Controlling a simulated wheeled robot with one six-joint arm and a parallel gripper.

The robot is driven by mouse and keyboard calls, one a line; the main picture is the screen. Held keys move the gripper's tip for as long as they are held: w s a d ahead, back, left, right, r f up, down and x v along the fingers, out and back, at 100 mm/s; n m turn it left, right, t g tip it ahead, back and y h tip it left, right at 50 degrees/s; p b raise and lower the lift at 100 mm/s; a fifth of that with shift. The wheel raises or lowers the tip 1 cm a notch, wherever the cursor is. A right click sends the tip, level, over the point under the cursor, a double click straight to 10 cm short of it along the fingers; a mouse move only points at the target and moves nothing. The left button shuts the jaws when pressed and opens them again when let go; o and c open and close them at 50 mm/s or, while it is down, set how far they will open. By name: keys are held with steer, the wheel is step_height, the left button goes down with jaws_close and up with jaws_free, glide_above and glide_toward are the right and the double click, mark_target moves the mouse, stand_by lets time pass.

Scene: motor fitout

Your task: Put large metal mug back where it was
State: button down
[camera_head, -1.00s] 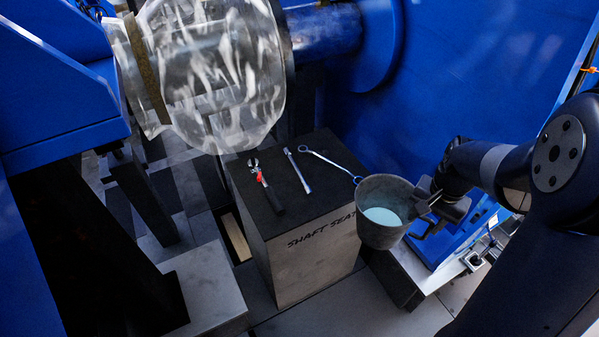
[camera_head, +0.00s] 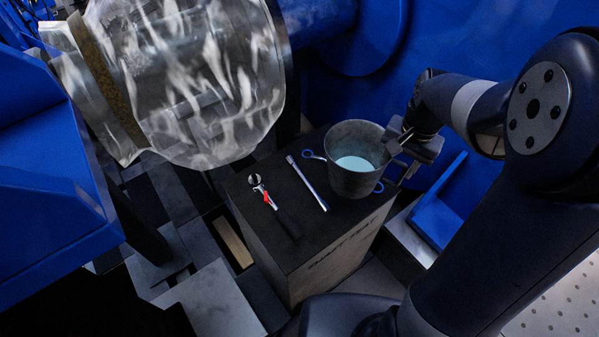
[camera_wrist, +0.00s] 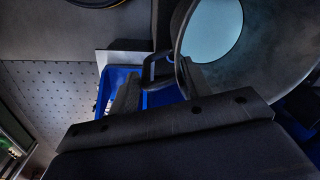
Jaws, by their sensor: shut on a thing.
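The large metal mug (camera_head: 352,183) is dark grey with a pale blue inside bottom. In the wrist view the mug (camera_wrist: 262,70) fills the upper right, and my gripper (camera_wrist: 157,88) closes around the handle.
An adjustable wrench with a red part (camera_head: 268,199) and a silver bar tool (camera_head: 307,183) lie on the block left of the mug. A large clear cylinder (camera_head: 190,80) hangs behind left. Blue machine walls (camera_head: 460,50) stand behind.

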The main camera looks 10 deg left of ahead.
steer(key=shift+w+a+f+b, duration=0.1)
steer(key=shift+w+b, duration=0.05)
steer(key=shift+b, duration=0.4)
steer(key=shift+s+m+b, duration=0.2)
steer(key=shift+m+b, duration=0.2)
steer(key=shift+b, duration=0.7)
step_height(320, 180, down, 10)
steer(key=shift+b, duration=0.3)
steer(key=c, duration=0.7)
jaws_free()
